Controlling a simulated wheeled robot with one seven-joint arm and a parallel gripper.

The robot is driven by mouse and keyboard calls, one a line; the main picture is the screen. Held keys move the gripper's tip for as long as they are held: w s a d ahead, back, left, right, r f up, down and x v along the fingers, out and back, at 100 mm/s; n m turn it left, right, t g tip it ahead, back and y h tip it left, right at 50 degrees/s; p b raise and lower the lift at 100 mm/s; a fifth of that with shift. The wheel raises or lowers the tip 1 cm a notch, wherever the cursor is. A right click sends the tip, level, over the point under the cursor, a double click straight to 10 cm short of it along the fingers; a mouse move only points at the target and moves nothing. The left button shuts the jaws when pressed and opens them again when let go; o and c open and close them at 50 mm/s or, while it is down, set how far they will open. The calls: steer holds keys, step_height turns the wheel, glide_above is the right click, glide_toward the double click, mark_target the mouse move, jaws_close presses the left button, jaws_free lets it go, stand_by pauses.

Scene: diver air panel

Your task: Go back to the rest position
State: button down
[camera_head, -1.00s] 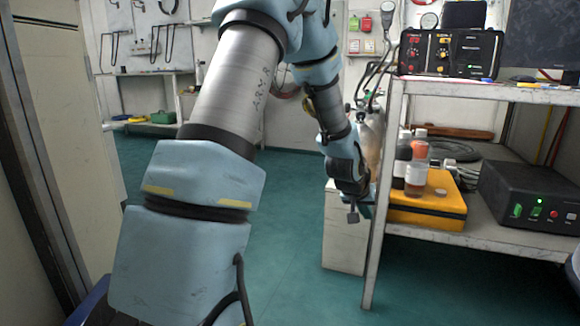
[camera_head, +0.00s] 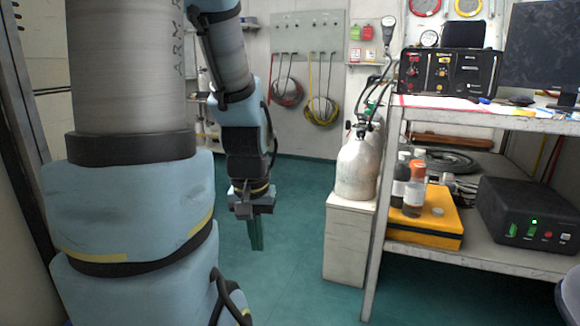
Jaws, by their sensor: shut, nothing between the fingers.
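My gripper (camera_head: 256,236) hangs at the end of my arm, pointing down over the open green floor. Its fingers are together and hold nothing. It is left of the white cabinet and the shelf, apart from both. My blue and grey arm fills the left part of the view and hides part of the back wall.
A shelf unit (camera_head: 425,258) at right bears a black air panel (camera_head: 451,75), a yellow case (camera_head: 425,222) with bottles, and a black box (camera_head: 527,216). A gas cylinder (camera_head: 357,167) stands on a white cabinet (camera_head: 347,245). The green floor (camera_head: 300,200) between is clear.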

step_height(320, 180, up, 30)
steer(key=p, duration=2.8)
steer(key=shift+r, duration=0.15)
